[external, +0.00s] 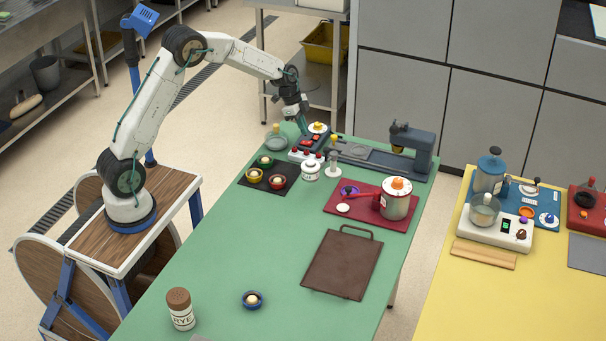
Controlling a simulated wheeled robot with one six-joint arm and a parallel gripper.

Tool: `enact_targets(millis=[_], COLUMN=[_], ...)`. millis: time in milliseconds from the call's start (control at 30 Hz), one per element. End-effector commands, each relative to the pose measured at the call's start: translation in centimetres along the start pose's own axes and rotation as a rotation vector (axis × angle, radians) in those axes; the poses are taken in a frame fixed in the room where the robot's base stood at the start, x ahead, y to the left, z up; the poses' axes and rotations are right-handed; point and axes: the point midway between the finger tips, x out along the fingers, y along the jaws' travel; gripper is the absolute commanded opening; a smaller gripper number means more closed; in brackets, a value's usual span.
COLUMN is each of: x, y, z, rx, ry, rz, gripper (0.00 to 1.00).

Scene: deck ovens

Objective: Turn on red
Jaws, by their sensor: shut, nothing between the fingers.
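My gripper (302,129) is shut and empty. It points down at the far end of the green table, over or just beside a dark panel (325,141) with red parts. The gripper partly hides that area, and I cannot tell whether it touches anything. A white strip with several red knobs (306,155) lies just in front of the panel. A white dial with a yellow knob (318,127) is just right of the gripper. The red parts are too small to tell whether any is on.
A black mat (248,183) holds red, yellow and green bowls. A red board (345,212) carries a pot with an orange knob. A grey device (421,153) stands at the far right. A brown board (342,265) lies mid-table. A rye jar (181,312) and blue bowl (252,300) stand nearer.

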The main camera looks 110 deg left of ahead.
Motion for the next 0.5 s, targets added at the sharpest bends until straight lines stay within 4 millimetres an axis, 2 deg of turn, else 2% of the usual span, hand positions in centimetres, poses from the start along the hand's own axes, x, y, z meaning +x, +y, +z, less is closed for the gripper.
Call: enact_targets(millis=[33,200,500], x=[1.0,3.0,3.7], y=[0.0,0.0,0.0], z=[0.0,-0.1,-0.1], rx=[0.001,0.001,0.0], ry=[-0.001,0.0,0.001], rz=[0.002,0.001,0.0], gripper=[0.0,0.0,0.0])
